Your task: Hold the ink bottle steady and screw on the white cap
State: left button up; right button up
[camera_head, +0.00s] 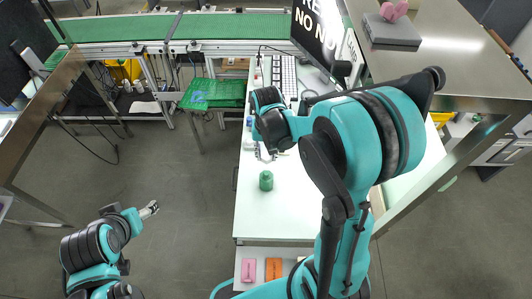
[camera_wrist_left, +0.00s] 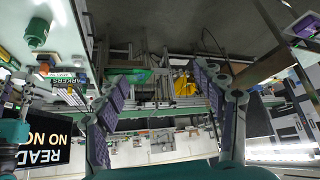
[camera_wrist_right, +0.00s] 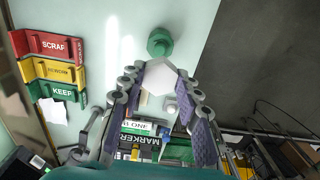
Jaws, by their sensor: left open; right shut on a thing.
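The green ink bottle (camera_head: 266,181) stands upright on the white table, left of its middle. It also shows in the right wrist view (camera_wrist_right: 160,42) and at the upper left of the left wrist view (camera_wrist_left: 37,32). My right gripper (camera_wrist_right: 160,84) is shut on the white cap (camera_wrist_right: 158,76), a pale six-sided piece between its fingertips. In the head view the right gripper (camera_head: 265,152) is over the table just beyond the bottle, apart from it. My left gripper (camera_head: 150,210) is open and empty, off the table's left side above the floor.
Red, yellow and green labelled bins (camera_wrist_right: 52,68) show in the right wrist view, with a marker box (camera_wrist_right: 140,141) below the gripper. A keyboard (camera_head: 284,75) and monitor (camera_head: 322,35) stand at the table's far end. The table's front part (camera_head: 270,220) is clear.

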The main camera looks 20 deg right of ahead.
pick_arm(q)
jog(key=shift+c, duration=0.8)
pick_arm(e)
jog(key=shift+w, duration=0.1)
pick_arm(q)
jog(key=w+d+f+m+g+h, duration=0.3)
jog(key=w+d+f+m, duration=0.15)
jog(key=w+d, duration=0.4)
jog(key=w+d+f+m+g+h, duration=0.2)
jog(key=w+d+f+m+h, duration=0.15)
jog(key=w+d+m, duration=0.45)
jog(key=m+g+h, duration=0.5)
jog(key=m+g, duration=0.1)
jog(key=m, duration=0.3)
send_near(264, 181)
jog(key=f, duration=0.1)
jog(key=w+f, duration=0.2)
jog(key=shift+d+f, duration=0.2)
jog(key=shift+f, duration=0.05)
jog(key=shift+s+d+f, duration=0.3)
jog(key=shift+f, duration=0.1)
jog(key=shift+x, duration=4.75)
jog(key=shift+w+r, duration=0.1)
